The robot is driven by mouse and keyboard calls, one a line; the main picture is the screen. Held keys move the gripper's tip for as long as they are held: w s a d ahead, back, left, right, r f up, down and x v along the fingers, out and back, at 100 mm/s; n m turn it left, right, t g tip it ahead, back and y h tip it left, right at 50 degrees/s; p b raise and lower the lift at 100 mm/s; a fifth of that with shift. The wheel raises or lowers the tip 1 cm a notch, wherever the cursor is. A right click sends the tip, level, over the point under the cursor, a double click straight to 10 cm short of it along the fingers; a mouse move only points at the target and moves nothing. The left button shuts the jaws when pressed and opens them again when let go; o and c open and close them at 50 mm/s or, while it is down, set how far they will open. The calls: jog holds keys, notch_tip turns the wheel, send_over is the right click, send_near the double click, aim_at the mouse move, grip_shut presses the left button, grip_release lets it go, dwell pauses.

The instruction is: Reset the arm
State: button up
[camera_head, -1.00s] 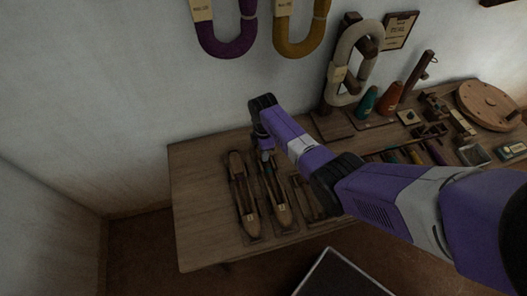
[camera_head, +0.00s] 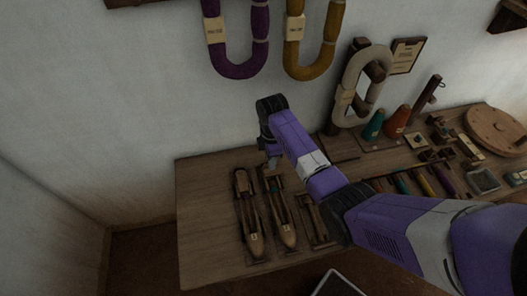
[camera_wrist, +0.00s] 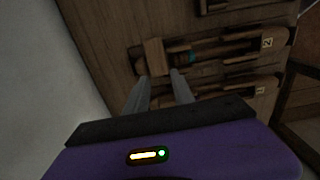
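My gripper (camera_head: 272,162) hangs at the far end of the middle boat-shaped wooden shuttle (camera_head: 285,228) on the wooden table. Beyond the fingertips is a wooden block (camera_wrist: 156,57) at the end of a shuttle (camera_wrist: 235,47) with a teal part inside. A second shuttle (camera_head: 254,230) lies to the left in the head view. My arm reaches in from the lower right.
The wooden table (camera_head: 205,220) is bare at its left end. A slotted wooden piece (camera_head: 311,215) lies right of the shuttles. Cones (camera_head: 397,121), small tools and a round wooden disc (camera_head: 494,128) fill the right. Yarn hanks (camera_head: 308,60) hang on the wall behind.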

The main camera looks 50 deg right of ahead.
dwell(0.3)
jog(key=w+d+r+m+t+h, duration=0.2)
jog(key=w+r+m+t, duration=0.35)
jog(key=w, duration=0.45)
jog(key=s+a+r+m+t+h, duration=0.1)
jog(key=s+a+r+m+t, duration=0.3)
jog(key=a+t, duration=0.4)
jog(key=s+a+r+y, duration=0.1)
jog(key=s+a+r, duration=0.3)
jog(key=s, duration=0.8)
jog(key=s+a+r+m+t+y+b, duration=0.1)
jog(key=s+a+r, duration=0.4)
jog(key=s, duration=0.8)
jog(key=s+a+r+m+y, duration=0.1)
jog(key=s+a+r, duration=0.4)
jog(key=s, duration=0.7)
jog(key=shift+s+a+b, duration=0.3)
jog(key=shift+a+b, duration=0.05)
jog(key=shift+a, duration=0.95)
